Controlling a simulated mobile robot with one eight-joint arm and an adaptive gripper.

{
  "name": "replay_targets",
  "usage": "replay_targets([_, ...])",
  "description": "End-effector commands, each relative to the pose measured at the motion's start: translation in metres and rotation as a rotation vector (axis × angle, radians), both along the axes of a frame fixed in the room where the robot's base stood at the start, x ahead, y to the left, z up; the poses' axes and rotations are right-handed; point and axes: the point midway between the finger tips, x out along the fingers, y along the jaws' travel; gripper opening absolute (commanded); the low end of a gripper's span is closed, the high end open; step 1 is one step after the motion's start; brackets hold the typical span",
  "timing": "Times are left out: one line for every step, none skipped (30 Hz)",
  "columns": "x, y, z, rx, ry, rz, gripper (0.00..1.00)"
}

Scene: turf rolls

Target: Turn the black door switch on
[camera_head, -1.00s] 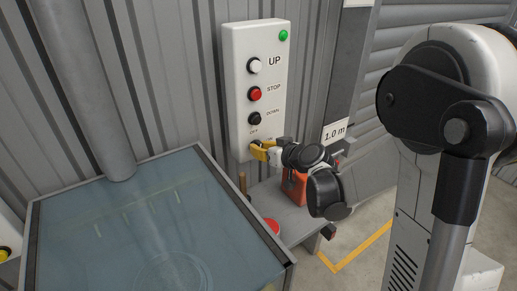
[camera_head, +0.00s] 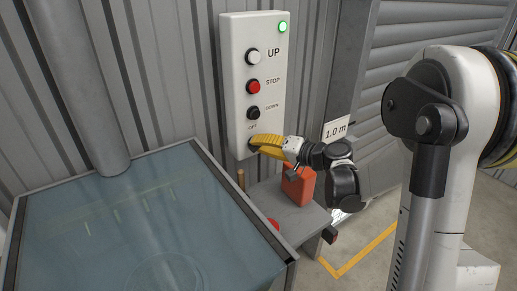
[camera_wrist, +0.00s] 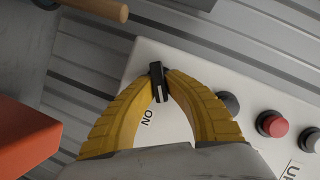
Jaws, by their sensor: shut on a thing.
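The black door switch (camera_wrist: 158,82) sits low on the white control panel (camera_head: 233,90), below the UP, STOP and DOWN buttons. My gripper (camera_head: 254,144) reaches the panel from the right, and its yellow fingers cover most of the switch in the head view. In the wrist view my gripper (camera_wrist: 158,76) is shut on the switch knob, with a fingertip on each side. The knob's white mark points toward the fingers' base, near the word ON. The green lamp (camera_head: 282,27) at the panel's top right shines brightly.
A glass-topped box (camera_head: 130,225) stands at the lower left. A grey bench (camera_head: 290,222) with a red-orange can (camera_head: 299,186) is below the gripper. A wooden handle (camera_wrist: 100,8) shows in the wrist view. A shutter door (camera_head: 420,50) is to the right.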

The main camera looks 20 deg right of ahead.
Motion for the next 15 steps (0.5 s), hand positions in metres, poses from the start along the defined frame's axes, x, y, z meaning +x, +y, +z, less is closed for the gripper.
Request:
replay_targets([0.0006,-0.0007,-0.0036,0.041,0.013,0.0,0.0])
replay_targets([0.0006,-0.0008,-0.0035,0.071,0.022,0.0,0.0])
replay_targets([0.0007,-0.001,-0.0038,0.105,0.034,-0.001,0.0])
replay_targets([0.0007,-0.0011,-0.0038,0.13,0.041,0.0,0.0])
replay_targets([0.0006,-0.001,-0.0038,0.157,0.05,-0.001,0.0])
replay_targets([0.0005,-0.0008,-0.0041,0.19,0.061,0.0,0.0])
replay_targets([0.0005,-0.0007,-0.0039,0.214,0.069,0.001,0.0])
replay_targets([0.0004,-0.0008,-0.0041,0.238,0.077,0.0,0.0])
replay_targets([0.0006,-0.0008,-0.0041,0.268,0.087,0.0,0.0])
replay_targets([0.0006,-0.0008,-0.0041,0.29,0.093,0.0,0.0])
replay_targets([0.0007,-0.0008,-0.0043,0.31,0.1,-0.001,0.0])
replay_targets([0.0007,-0.0008,-0.0042,0.337,0.109,0.0,0.0])
replay_targets([0.0007,-0.0007,-0.0041,0.357,0.115,0.0,0.0])
replay_targets([0.0006,-0.0007,-0.0043,0.373,0.12,0.0,0.0])
replay_targets([0.0006,-0.0006,-0.0042,0.396,0.128,0.001,0.0])
